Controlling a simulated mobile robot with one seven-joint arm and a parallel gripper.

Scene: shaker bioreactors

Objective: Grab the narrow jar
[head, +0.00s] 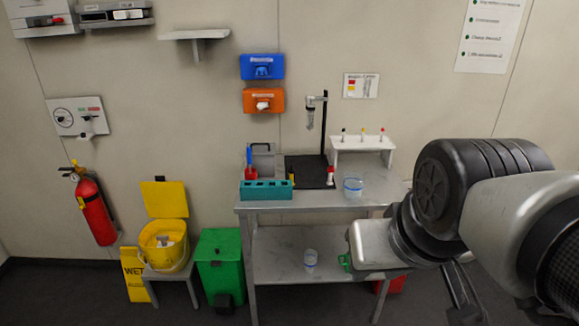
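Two clear jars with blue markings show in the head view. One jar (310,258) stands upright on the lower shelf and looks the narrower. The other, wider jar (353,188) stands on the table top near its right front. My arm reaches in from the right. The silver end part of my arm (372,248), where my gripper is, hangs in front of the table's right side, to the right of the narrower jar and apart from it in the picture.
The metal table (310,197) holds a teal rack (266,190), a dark stand (324,145) and a white rack (362,144). Left of it are a green bin (220,262), a yellow bin (165,247), a wet-floor sign (135,275) and a fire extinguisher (93,208). The lower shelf is mostly bare.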

